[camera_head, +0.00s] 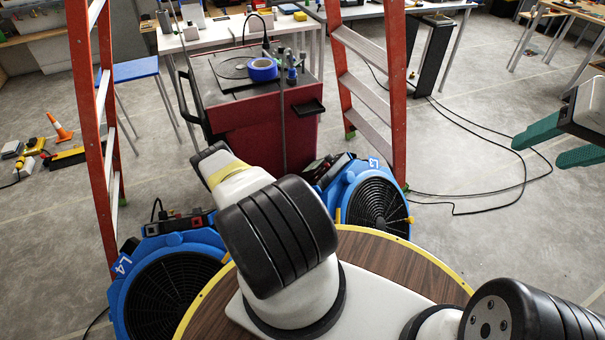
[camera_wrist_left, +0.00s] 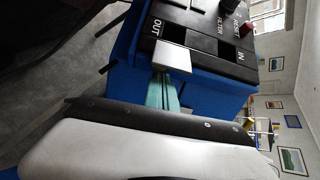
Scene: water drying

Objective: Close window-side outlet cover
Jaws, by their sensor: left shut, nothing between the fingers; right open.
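In the left wrist view, a blue unit (camera_wrist_left: 215,98) carries a black panel (camera_wrist_left: 205,38) marked OUT, IN, FILTER and RESET. A light grey cover (camera_wrist_left: 173,58) sits by the OUT mark at the panel's edge. I cannot tell how far it is swung. My left gripper (camera_wrist_left: 160,90) has its green fingers together and empty, with the tips close to the cover's lower edge; contact is unclear. In the head view the left fingers are hidden behind my arm. My right gripper (camera_head: 548,146) is open and empty at the right, over bare floor.
Two blue blowers, L4 (camera_head: 122,268) and L3 (camera_head: 346,180), stand on the floor by my arm. A red cart (camera_head: 232,128) and an orange ladder (camera_head: 97,150) are beyond them. A round wooden table top (camera_head: 395,262) is below my arm. Cables (camera_head: 480,200) cross the floor at right.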

